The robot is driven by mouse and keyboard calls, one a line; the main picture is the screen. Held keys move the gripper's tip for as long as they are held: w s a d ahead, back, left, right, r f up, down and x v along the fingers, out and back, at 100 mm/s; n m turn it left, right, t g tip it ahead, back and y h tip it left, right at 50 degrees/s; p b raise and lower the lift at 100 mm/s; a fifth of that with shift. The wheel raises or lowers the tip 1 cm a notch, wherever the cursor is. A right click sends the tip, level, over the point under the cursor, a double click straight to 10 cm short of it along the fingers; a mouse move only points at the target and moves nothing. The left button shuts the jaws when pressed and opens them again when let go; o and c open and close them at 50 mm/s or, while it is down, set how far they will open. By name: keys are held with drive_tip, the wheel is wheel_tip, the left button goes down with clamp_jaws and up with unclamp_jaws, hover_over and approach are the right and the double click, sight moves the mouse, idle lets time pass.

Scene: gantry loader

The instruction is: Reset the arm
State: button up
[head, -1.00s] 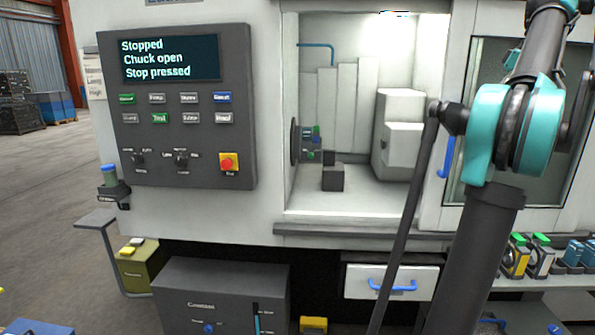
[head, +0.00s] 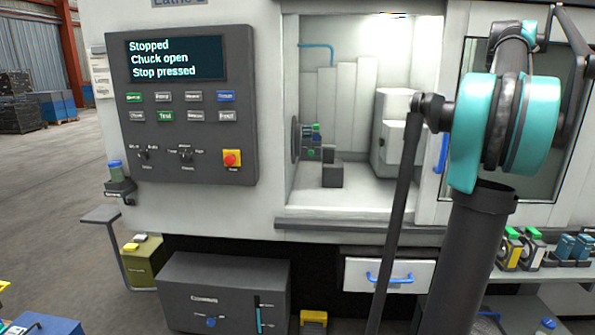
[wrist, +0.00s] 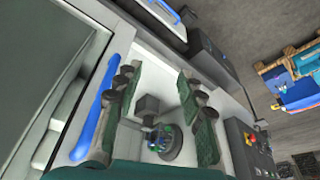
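My arm (head: 505,125), with teal joint covers and dark links, stands folded at the right of the head view, in front of the lathe's right side. My gripper (wrist: 160,110) shows in the wrist view as two dark fingers with green pads. They are spread apart, with no object gripped between them. In the head view I cannot make out the gripper. Beyond the fingers in the wrist view, the lathe's chuck (wrist: 165,141) is visible.
The lathe's door opening (head: 350,80) is open, with a grey block (head: 332,175) inside. The control panel (head: 185,105) reads "Stopped, Chuck open, Stop pressed". A white drawer (head: 360,270) with a blue handle sits below. Coloured parts (head: 520,250) stand on a shelf at right. The left floor is largely clear.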

drive_tip(key=s+a+f+m+h, duration=0.1)
drive_tip(key=s+a+f, duration=0.1)
drive_tip(key=a+f, duration=0.8)
drive_tip(key=s+a+f+m, duration=0.1)
drive_tip(key=s+a+f, duration=0.1)
drive_tip(key=a+f, duration=0.85)
drive_tip(key=s+a+f+m, duration=0.1)
drive_tip(key=s+a+f, duration=0.3)
drive_tip(key=s+f, duration=0.5)
drive_tip(key=s+a+f+m, duration=0.1)
drive_tip(key=s+a+f, duration=0.4)
drive_tip(key=s+f, duration=0.5)
wheel_tip(320, 180, down, 4)
drive_tip(key=shift+s+f+m+t+h, duration=0.2)
drive_tip(key=shift+f+m+t+h, duration=0.1)
drive_tip(key=shift+h, duration=0.1)
drive_tip(key=shift+r, duration=0.1)
